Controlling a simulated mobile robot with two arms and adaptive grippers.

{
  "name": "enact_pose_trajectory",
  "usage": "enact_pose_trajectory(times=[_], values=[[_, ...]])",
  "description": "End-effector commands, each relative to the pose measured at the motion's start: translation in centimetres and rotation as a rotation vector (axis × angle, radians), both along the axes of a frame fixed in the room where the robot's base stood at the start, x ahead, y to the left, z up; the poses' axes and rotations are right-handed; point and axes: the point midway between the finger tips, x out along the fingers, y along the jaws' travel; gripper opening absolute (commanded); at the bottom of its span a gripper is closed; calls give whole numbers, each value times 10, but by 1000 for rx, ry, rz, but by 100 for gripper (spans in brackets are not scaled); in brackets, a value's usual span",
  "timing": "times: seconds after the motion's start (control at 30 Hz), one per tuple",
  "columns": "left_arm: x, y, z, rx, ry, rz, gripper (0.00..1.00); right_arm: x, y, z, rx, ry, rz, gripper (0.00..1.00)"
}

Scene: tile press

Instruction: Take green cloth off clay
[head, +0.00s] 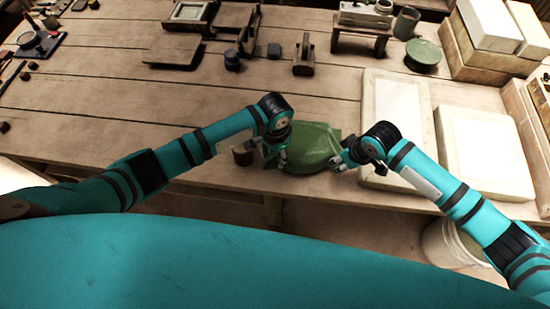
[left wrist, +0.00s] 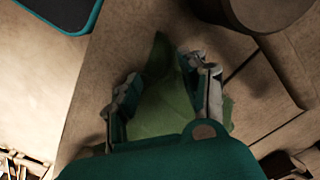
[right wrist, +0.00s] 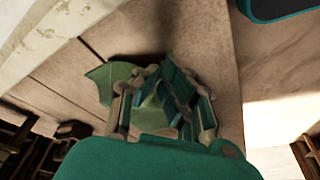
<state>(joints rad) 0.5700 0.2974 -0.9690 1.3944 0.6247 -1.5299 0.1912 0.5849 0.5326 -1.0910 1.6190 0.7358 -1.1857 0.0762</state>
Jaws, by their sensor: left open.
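The green cloth (head: 306,150) lies in a draped heap at the table's front edge; any clay beneath it is hidden. My left gripper (head: 277,158) is at the cloth's left side. In the left wrist view its fingers (left wrist: 160,95) are spread, with cloth (left wrist: 158,118) showing between and below them. My right gripper (head: 340,162) is at the cloth's right edge. In the right wrist view its fingers (right wrist: 158,100) stand apart, with cloth (right wrist: 112,76) between and to the left of them. Neither gripper visibly pinches the cloth.
A brown cup (head: 242,155) stands just left of my left gripper. Pale slabs (head: 484,150) lie to the right of my right gripper. A bucket (head: 447,245) stands below the front edge.

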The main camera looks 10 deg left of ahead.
Motion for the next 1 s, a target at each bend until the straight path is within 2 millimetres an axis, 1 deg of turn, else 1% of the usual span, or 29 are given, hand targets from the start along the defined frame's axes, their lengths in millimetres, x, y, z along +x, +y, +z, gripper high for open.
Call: enact_pose_trajectory(times=[0.37,1.0], values=[[0,0,-3,0,1,0,43,0,0,0,0,0,0,0],[0,0,-28,0,0,0,43,0,0,0,0,0,0,0]])
